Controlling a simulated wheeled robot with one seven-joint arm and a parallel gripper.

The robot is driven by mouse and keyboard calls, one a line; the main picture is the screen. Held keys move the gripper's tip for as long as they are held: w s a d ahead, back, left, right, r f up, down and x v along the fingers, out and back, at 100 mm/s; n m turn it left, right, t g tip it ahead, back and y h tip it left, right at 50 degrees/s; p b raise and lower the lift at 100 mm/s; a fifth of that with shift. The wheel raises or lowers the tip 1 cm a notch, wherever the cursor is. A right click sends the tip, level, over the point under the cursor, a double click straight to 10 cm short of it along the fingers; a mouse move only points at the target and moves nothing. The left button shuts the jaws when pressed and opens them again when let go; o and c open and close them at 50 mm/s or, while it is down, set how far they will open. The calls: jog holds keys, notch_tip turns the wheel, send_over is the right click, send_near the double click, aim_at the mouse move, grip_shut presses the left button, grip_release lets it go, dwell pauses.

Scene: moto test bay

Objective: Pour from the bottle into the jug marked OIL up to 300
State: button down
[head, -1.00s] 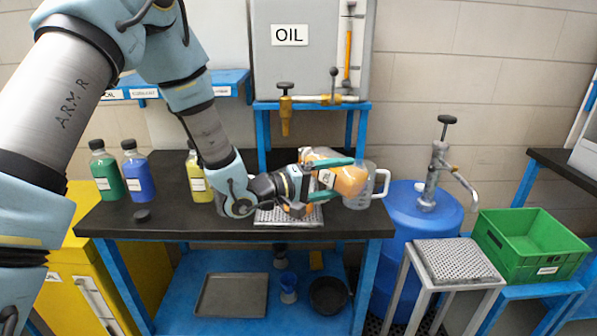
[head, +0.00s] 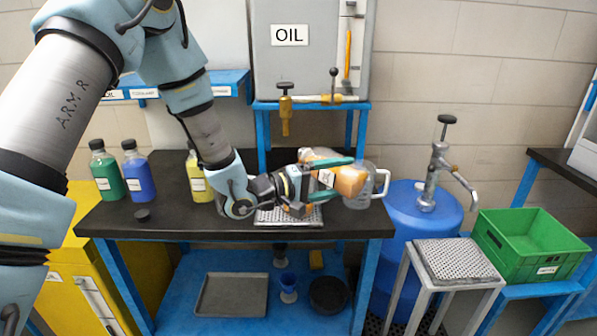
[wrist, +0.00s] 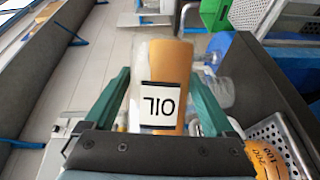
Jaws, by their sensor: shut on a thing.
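My gripper (wrist: 160,105) is shut on a clear bottle (wrist: 165,70) with amber liquid and an OIL label, which reads upside down in the wrist view. In the head view the bottle (head: 349,182) lies tilted between the green fingers, above the bench. A clear jug (head: 362,200) with a handle stands just beyond it, partly hidden. An amber vessel with 100 and 200 marks (wrist: 265,160) shows at the lower right of the wrist view, beside the drip tray. Amber also shows behind my gripper in the head view. The jug's label, its fill level and any stream are not visible.
Green (head: 107,172), blue (head: 138,172) and yellow (head: 197,178) bottles stand on the bench's left part. The perforated drip tray (head: 290,217) lies under my gripper. A blue drum with a pump (head: 425,210) and a green crate (head: 530,240) are to the right.

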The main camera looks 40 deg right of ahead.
jog(key=shift+r+n+h+p, duration=0.15)
jog(key=shift+n+h+p, duration=0.2)
jog(key=shift+n, duration=0.15)
dwell(2.8)
jog(key=shift+w+r+n+p, duration=0.1)
jog(key=shift+r+n+p, duration=0.2)
jog(key=shift+r, duration=0.05)
dwell(1.4)
